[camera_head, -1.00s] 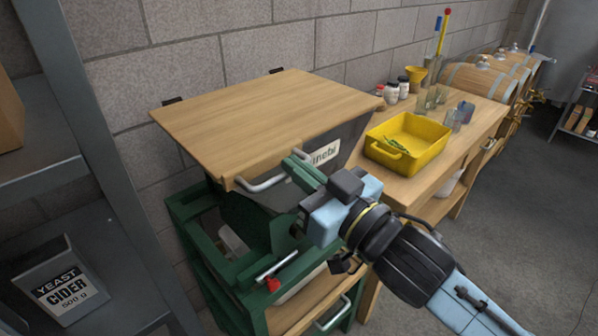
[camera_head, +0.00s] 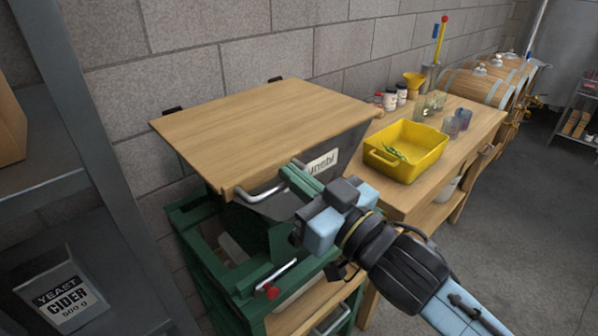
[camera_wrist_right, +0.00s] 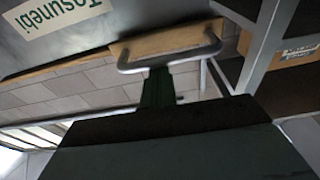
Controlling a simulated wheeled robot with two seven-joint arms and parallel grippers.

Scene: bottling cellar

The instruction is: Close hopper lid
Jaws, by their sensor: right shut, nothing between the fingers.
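The hopper lid (camera_head: 262,128) is a wooden board lying roughly flat over the grey hopper (camera_head: 345,143), with its hinges at the wall side. A narrow gap under its front edge cannot be ruled out. A metal bar handle (camera_head: 258,194) sits on the lid's front edge. The handle also shows in the right wrist view (camera_wrist_right: 168,58). My right gripper (camera_head: 296,171) is shut and empty, its green fingertips at the handle; whether they touch it is unclear. My left gripper is out of view.
A green frame (camera_head: 200,245) stands below the hopper. A grey shelf (camera_head: 105,150) with a yeast box (camera_head: 62,296) stands close on the left. A workbench (camera_head: 425,203) at right carries a yellow tray (camera_head: 409,172), jars and glasses. Open floor lies at far right.

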